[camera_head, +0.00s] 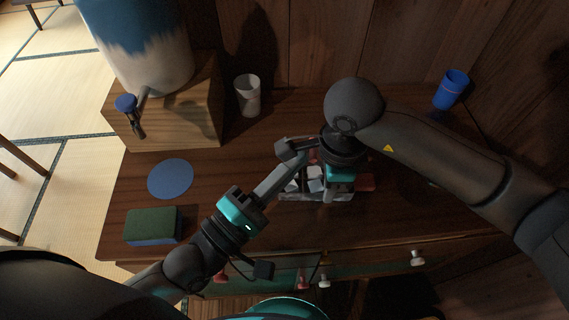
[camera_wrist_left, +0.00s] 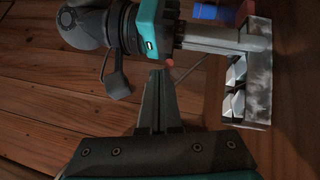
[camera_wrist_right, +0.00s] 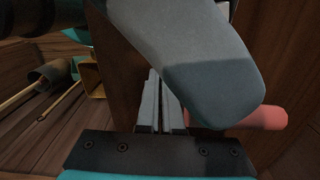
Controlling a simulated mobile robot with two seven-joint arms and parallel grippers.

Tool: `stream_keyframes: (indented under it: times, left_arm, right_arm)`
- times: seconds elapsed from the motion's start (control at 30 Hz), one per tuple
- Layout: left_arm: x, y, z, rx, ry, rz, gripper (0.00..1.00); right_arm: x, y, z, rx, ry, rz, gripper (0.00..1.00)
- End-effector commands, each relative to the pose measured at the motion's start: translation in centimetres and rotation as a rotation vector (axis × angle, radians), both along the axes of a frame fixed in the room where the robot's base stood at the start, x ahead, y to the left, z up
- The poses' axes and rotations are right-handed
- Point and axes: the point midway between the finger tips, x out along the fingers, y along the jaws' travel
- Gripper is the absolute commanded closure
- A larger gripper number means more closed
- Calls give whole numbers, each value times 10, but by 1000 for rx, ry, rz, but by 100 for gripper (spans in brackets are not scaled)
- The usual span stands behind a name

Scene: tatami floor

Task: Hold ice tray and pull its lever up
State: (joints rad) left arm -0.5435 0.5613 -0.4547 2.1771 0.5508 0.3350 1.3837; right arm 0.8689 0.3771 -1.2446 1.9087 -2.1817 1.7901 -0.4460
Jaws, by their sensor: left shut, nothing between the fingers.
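The metal ice tray (camera_head: 335,195), with pale cubes in it, lies on the wooden table in the head view. It also shows at the right of the left wrist view (camera_wrist_left: 259,100). My left gripper (camera_head: 288,160) is shut and empty, its fingertips over the tray's left part; its closed fingers show in the left wrist view (camera_wrist_left: 157,85). My right gripper (camera_wrist_left: 236,38) comes down at the tray's right end, its fingers (camera_wrist_right: 162,90) nearly closed, seemingly on a thin part of the tray. The lever is hard to make out behind the arms.
A green and blue sponge (camera_head: 152,225) and blue disc (camera_head: 170,179) lie at left. A dispenser on a wooden box (camera_head: 185,110), a white cup (camera_head: 248,95) and a blue cup (camera_head: 451,89) stand at the back. A pink-red rounded thing (camera_wrist_right: 262,117) is close to my right gripper.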

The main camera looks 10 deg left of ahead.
Motion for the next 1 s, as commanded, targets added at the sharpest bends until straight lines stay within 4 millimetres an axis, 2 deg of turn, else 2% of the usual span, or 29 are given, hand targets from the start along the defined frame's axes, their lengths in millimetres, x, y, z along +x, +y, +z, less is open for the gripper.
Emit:
stream_keyframes:
  times: [0.17,0.5,0.7,1.0]
  left_arm:
    - [-10,6,0,2,2,0,100]
    - [-54,33,1,3,5,-2,100]
    - [-75,46,3,1,3,-1,100]
    - [-85,53,5,-1,-1,0,100]
  right_arm:
    - [0,0,0,1,0,0,100]
    - [0,0,0,1,0,0,100]
    - [0,0,0,1,0,0,100]
    - [0,0,0,1,0,0,100]
